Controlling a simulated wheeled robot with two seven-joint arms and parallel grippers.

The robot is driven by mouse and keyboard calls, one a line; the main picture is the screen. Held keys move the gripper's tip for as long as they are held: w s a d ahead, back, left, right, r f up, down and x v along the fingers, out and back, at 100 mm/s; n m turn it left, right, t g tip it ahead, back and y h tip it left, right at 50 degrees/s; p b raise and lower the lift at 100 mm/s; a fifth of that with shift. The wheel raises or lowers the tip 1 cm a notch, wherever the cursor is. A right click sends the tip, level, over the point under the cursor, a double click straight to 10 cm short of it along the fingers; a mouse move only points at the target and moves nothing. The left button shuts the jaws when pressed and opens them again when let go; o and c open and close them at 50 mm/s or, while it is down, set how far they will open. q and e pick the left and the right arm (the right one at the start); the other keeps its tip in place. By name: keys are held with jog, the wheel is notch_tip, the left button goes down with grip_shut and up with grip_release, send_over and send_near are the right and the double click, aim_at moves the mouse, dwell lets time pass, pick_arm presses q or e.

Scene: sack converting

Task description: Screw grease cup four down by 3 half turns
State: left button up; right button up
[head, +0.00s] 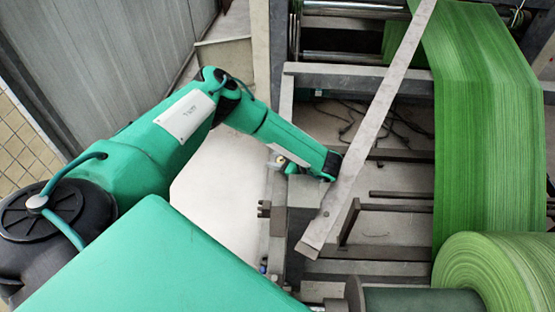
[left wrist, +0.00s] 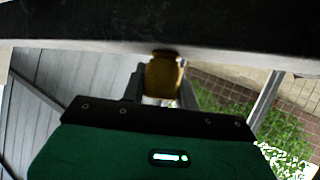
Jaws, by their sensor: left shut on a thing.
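A brass-yellow grease cup (left wrist: 163,74) shows in the left wrist view, just under a long pale beam edge that crosses the top of the picture. My left gripper (left wrist: 161,92) is shut on it; the green gripper body with its dark front edge fills the bottom of that view. In the head view my left gripper (head: 332,166) is at the end of the teal arm, close to the left edge of a slanting grey bar. Its fingertips and the cup are hidden there. The cup's number cannot be read. My right gripper is not in view.
The slanting grey bar (head: 372,125) crosses in front of the machine frame (head: 285,95). A green woven web (head: 480,110) runs down to a large roll (head: 500,268) at the right. Dark cables (head: 385,125) lie behind the bar. Pale floor (head: 215,190) is open beneath my arm.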

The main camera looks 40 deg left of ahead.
pick_arm(q)
jog(key=shift+a, duration=0.1)
jog(key=o, duration=1)
jog(key=shift+r, duration=10)
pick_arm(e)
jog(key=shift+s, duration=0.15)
